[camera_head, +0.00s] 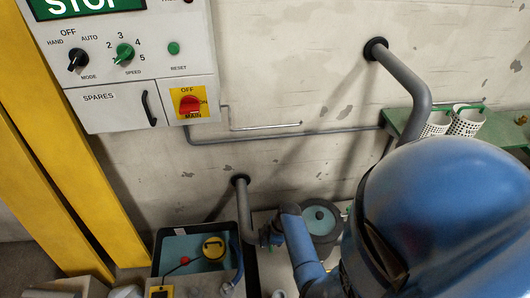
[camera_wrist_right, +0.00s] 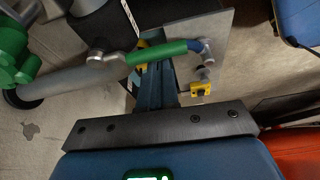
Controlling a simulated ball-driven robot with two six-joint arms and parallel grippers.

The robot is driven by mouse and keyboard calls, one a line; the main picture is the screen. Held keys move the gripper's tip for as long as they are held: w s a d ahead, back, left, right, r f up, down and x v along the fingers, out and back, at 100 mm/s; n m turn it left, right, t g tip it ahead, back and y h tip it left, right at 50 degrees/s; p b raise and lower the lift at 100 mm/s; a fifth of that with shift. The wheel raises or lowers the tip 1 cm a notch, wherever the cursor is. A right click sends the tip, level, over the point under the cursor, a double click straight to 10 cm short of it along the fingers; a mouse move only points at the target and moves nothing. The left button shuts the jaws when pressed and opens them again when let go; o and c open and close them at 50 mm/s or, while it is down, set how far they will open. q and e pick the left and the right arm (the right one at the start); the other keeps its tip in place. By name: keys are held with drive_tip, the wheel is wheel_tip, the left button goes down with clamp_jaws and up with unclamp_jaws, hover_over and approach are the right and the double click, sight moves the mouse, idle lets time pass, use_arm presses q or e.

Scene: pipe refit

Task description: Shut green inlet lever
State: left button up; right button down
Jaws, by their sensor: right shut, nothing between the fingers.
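In the right wrist view a bright green sleeve (camera_wrist_right: 160,52), which looks like the lever's grip, runs slantwise at the end of a grey tapered bar. My right gripper (camera_wrist_right: 155,80) is shut with nothing between its fingers. The fingers pass behind the green sleeve in this view; I cannot tell whether they touch it. A green valve-like part (camera_wrist_right: 14,55) shows at the left edge. In the head view my blue right arm covers much of the lower right, and I cannot make out the green lever there. My left gripper is not in view.
A grey pipe (camera_head: 244,208) comes out of the wall near my right arm, and another pipe (camera_head: 405,75) is higher up. A control panel (camera_head: 140,70) hangs at upper left. An open tub (camera_head: 164,243) with a yellow item (camera_head: 214,247) stands below. White baskets (camera_head: 466,122) sit at right.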

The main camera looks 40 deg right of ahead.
idle(0.7)
drive_tip(key=w+a+r, duration=0.1)
drive_tip(key=w+a, duration=0.1)
drive_tip(key=a, duration=0.1)
drive_tip(key=p+v, duration=0.2)
drive_tip(key=v, duration=0.7)
drive_tip(key=shift+r, duration=0.35)
